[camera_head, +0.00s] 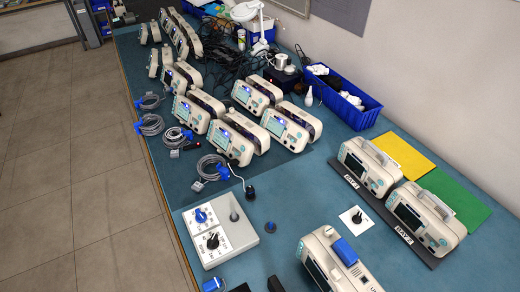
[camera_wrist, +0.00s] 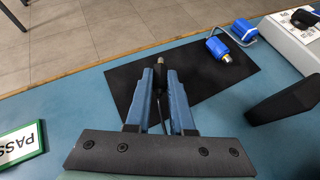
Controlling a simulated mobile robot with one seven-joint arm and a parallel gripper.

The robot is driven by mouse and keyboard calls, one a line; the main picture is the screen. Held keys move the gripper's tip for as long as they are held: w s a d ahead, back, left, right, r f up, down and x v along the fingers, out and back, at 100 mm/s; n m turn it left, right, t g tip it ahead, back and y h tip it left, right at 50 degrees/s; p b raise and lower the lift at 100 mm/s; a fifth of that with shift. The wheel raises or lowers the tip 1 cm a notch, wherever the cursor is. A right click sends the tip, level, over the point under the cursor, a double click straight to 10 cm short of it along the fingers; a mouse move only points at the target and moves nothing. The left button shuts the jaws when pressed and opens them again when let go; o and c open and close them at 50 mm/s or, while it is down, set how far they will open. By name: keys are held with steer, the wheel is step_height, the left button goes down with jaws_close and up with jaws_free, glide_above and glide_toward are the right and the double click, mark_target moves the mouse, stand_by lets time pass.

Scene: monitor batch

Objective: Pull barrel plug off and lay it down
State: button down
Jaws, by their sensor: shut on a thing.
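My gripper (camera_wrist: 160,76) shows in the wrist view, its two blue fingers closed on a black barrel plug (camera_wrist: 160,84). The plug's metal tip (camera_wrist: 159,61) points away past the fingertips and touches no socket that I can see. A thin dark cable runs back from the plug between the fingers. Plug and fingers are over a black mat (camera_wrist: 122,82) on the blue-green table; I cannot tell whether the plug touches the mat. The gripper does not show in the head view.
A blue connector with a metal end (camera_wrist: 222,50) lies at the mat's far right. A black block (camera_wrist: 285,101) stands to the right. A green-framed PASS sign (camera_wrist: 20,145) is at left. A monitor (camera_head: 335,265) and a switch box (camera_head: 220,230) stand nearby.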

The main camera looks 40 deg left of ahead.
steer(key=shift+f, duration=0.15)
steer(key=shift+f+b, duration=0.9)
steer(key=shift+b, duration=0.15)
steer(key=c, duration=0.7)
jaws_free()
step_height(320, 180, up, 10)
steer(key=p, duration=0.8)
steer(key=shift+p, duration=0.4)
